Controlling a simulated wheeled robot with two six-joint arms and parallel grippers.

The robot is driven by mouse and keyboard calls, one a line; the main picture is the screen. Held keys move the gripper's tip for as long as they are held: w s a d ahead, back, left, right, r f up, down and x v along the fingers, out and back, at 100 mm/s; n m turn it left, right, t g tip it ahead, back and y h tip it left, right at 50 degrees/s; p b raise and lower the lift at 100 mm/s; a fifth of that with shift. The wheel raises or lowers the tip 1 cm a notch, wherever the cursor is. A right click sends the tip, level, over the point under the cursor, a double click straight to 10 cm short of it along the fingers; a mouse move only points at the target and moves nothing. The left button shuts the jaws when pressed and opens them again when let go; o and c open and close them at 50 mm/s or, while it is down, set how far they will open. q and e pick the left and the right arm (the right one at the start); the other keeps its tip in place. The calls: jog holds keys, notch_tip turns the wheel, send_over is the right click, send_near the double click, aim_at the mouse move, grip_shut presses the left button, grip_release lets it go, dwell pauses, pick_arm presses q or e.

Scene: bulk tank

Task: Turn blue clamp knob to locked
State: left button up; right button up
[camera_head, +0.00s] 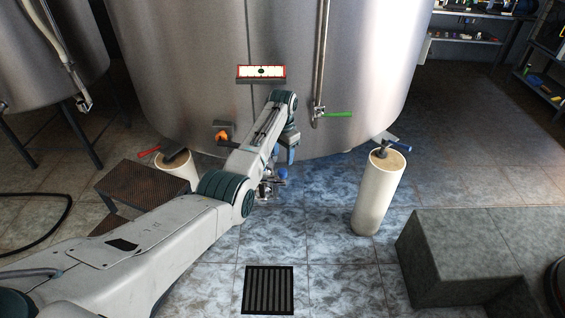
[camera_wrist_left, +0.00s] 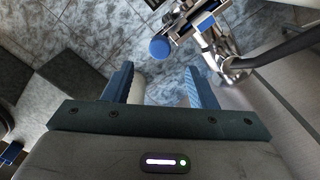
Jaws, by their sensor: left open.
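The blue clamp knob (camera_head: 281,174) is low at the front of the large steel tank (camera_head: 200,60), just below my left gripper (camera_head: 291,153). In the left wrist view the round blue knob (camera_wrist_left: 160,48) sits on a metal fitting, beyond and between the blue fingertips of the left gripper (camera_wrist_left: 160,82). The gripper is open, with nothing between its fingers, and is apart from the knob. My arm hides part of the fitting in the head view. Whether the knob is at its locked position cannot be told. My right gripper is not in view.
A white pillar (camera_head: 377,195) stands to the right of the knob, and another (camera_head: 180,172) to the left by a brown step (camera_head: 140,186). A green-handled valve (camera_head: 335,114) hangs on the tank. A floor grate (camera_head: 268,290) lies in front. A grey block (camera_head: 470,255) is at right.

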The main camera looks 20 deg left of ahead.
pick_arm(q)
jog(key=shift+r, duration=1.65)
jog(key=shift+f, duration=0.1)
